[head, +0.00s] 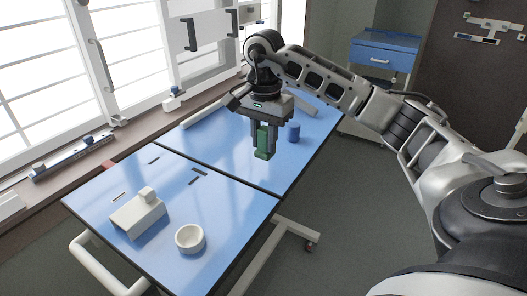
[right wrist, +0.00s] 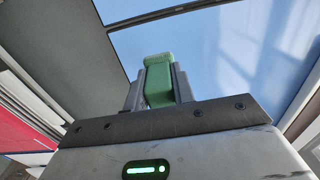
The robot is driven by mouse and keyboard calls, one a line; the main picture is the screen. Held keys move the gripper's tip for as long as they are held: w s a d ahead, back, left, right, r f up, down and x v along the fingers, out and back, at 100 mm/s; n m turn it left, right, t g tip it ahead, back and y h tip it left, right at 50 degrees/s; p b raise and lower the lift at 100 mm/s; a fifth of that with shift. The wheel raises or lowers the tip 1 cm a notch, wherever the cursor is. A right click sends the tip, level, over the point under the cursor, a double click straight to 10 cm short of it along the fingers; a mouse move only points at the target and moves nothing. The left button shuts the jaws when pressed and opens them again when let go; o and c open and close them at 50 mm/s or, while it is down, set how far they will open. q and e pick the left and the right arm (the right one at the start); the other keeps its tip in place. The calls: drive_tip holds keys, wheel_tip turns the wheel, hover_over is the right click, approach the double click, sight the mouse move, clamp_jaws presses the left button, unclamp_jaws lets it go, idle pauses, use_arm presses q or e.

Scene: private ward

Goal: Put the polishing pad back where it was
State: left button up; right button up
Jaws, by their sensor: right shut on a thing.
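The polishing pad is the green block (head: 262,150) between the fingers of my right gripper (head: 264,140) in the head view. My right gripper is shut on it and holds it over the blue table top (head: 225,165), near the seam between its two panels. In the right wrist view the green pad (right wrist: 158,80) sits between the two grey fingers, its end sticking out past the fingertips. I cannot tell the exact gap between pad and table. My left gripper is not in view.
On the table stand a white bowl (head: 190,238), a beige block-like holder (head: 137,215) and a blue cylinder (head: 293,132). A window sill (head: 60,180) with small items runs along the left. A blue drawer cabinet (head: 380,55) stands at the back right. The near panel's middle is mostly clear.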

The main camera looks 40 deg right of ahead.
sight(264, 152)
drive_tip(key=shift+w+d+f, duration=0.1)
drive_tip(key=shift+w+f, duration=0.05)
drive_tip(key=shift+f, duration=0.1)
drive_tip(key=shift+w+d+f, duration=0.1)
drive_tip(key=shift+w+f, duration=0.05)
drive_tip(key=shift+f, duration=0.9)
drive_tip(key=shift+w+d+f, duration=0.1)
drive_tip(key=shift+f, duration=0.9)
drive_tip(key=o, duration=1)
drive_tip(key=shift+r, duration=0.1)
wheel_tip(264, 152, up, 12)
drive_tip(key=shift+r+p, duration=0.1)
drive_tip(key=shift+p, duration=0.8)
